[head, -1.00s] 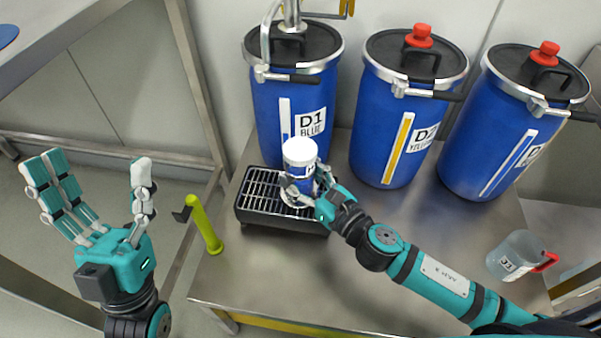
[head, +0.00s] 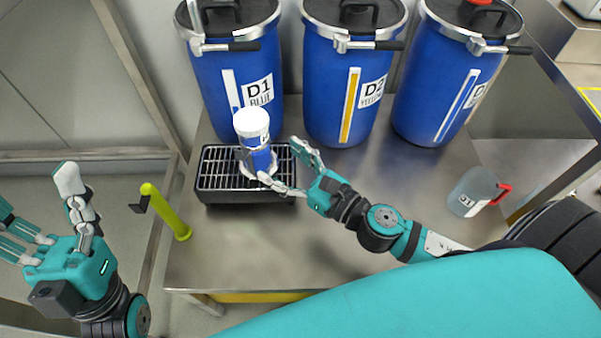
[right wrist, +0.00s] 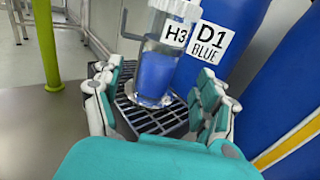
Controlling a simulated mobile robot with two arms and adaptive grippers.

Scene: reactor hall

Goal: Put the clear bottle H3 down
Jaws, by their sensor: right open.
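The clear bottle H3 (head: 258,156), with a white cap and blue liquid, stands upright on the black grated drip tray (head: 245,196) in front of drum D1. In the right wrist view the bottle (right wrist: 170,55) shows its H3 label, and its base rests on the tray's grate (right wrist: 150,117). My right gripper (head: 283,166) is open just right of the bottle. In the right wrist view its fingers are spread to either side, with the bottle beyond and between them, apart from it. My left gripper (head: 40,205) is open and empty at the left, away from the tray.
Blue drums D1 (head: 225,90), D2 (head: 330,95) and a third (head: 425,100) stand behind the tray. A jug with a red handle (head: 470,190) is at the right. A yellow-green post (head: 165,212) rises at the table's left edge. The steel table's (head: 225,255) front is clear.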

